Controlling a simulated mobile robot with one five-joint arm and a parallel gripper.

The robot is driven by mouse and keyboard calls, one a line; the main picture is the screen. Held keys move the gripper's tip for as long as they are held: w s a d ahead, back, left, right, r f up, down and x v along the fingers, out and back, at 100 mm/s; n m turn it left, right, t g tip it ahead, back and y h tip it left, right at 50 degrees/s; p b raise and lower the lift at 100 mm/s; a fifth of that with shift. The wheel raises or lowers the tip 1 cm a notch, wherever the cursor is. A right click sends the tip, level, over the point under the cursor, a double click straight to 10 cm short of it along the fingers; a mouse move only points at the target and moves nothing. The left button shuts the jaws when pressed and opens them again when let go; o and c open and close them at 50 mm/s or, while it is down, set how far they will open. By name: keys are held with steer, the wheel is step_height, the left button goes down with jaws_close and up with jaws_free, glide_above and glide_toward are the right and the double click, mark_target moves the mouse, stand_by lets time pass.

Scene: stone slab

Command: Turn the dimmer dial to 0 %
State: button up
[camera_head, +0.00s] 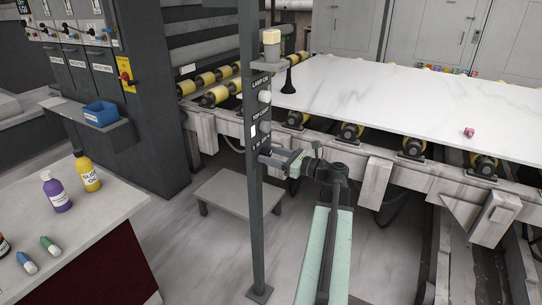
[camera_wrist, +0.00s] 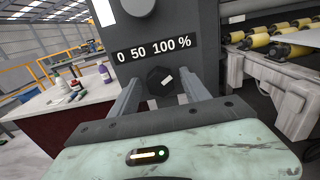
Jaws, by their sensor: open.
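The dimmer dial (camera_wrist: 158,84) is a dark knob on the face of a grey post, below a black label strip (camera_wrist: 152,49) reading 0, 50, 100 %. A short white mark sits right of the knob's centre, tilted up to the right, on the 100 % side. My gripper (camera_wrist: 164,91) is open, one finger on each side of the dial. I cannot tell whether either finger touches it. In the head view my gripper (camera_head: 281,160) is at the post (camera_head: 258,200), below the other controls, and the dial cannot be made out there.
Higher on the post are a pale round knob (camera_head: 265,97) and another (camera_head: 264,126). A white marbled slab (camera_head: 390,95) lies on yellow rollers behind. A worktop (camera_head: 100,215) with bottles is at the left.

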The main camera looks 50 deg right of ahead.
jaws_close()
steer(key=shift+n, duration=0.3)
steer(key=n, duration=1.1)
steer(key=shift+s+f+n, duration=0.1)
steer(key=shift+n, duration=0.2)
steer(key=n, duration=1.1)
steer(key=shift+a+f, duration=0.1)
steer(key=shift+f, duration=0.05)
steer(key=shift+n, duration=0.5)
